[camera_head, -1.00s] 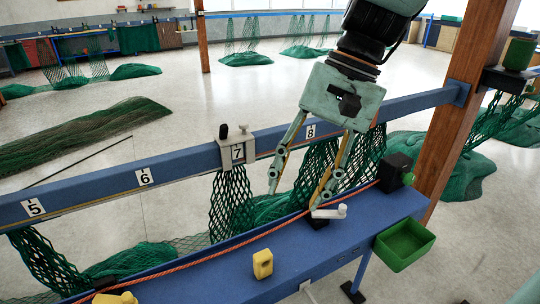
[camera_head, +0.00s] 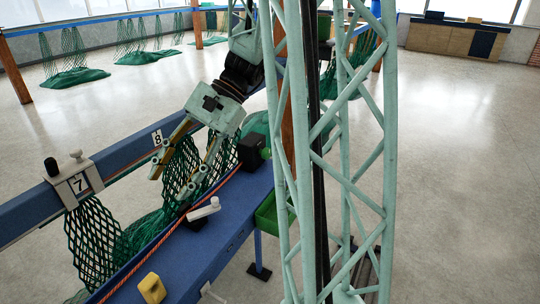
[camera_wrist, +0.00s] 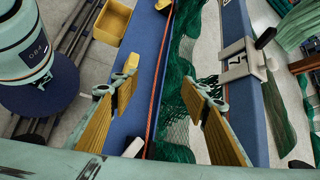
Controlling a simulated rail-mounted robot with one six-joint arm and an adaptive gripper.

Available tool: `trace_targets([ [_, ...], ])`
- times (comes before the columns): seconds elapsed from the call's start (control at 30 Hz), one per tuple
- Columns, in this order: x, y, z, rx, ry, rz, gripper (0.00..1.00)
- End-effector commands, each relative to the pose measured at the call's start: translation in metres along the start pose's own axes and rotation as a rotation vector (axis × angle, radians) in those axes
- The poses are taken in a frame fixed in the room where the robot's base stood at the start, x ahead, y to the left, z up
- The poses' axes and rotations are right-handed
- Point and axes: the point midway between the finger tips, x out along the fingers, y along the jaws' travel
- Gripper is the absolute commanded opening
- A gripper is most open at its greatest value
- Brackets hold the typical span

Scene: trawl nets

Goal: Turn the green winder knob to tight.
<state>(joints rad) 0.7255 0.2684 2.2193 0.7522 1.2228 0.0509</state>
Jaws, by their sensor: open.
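The green winder knob (camera_head: 266,153) sits on the right side of a black box (camera_head: 250,153) at the far end of the blue bench (camera_head: 215,240). It is small in the head view, and its setting cannot be read. I cannot make it out in the wrist view. My gripper (camera_head: 172,181) is open and empty, pointing down in front of the green netting. It is to the left of the black box and apart from the knob. Its two spread fingers (camera_wrist: 155,93) also show in the wrist view.
A yellow block (camera_head: 152,288) is nearer. A green bin (camera_head: 266,218) hangs at the bench's right edge, partly hidden by my lattice column. A blue rail with clamp 7 (camera_head: 78,184) runs along the left.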

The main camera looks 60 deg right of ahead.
Motion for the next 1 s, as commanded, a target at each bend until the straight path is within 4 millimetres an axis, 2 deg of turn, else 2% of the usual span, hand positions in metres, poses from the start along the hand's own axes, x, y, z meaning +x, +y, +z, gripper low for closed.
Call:
trace_targets([
  [0.03, -0.003, 0.0, -0.011, 0.034, -0.013, -0.027, 0.42],
  [0.53, -0.045, 0.002, -0.111, 0.314, -0.122, -0.311, 0.42],
  [0.77, -0.071, 0.013, -0.162, 0.433, -0.168, -0.455, 0.42],
  [1.0, -0.101, 0.034, -0.217, 0.548, -0.209, -0.613, 0.42],
])
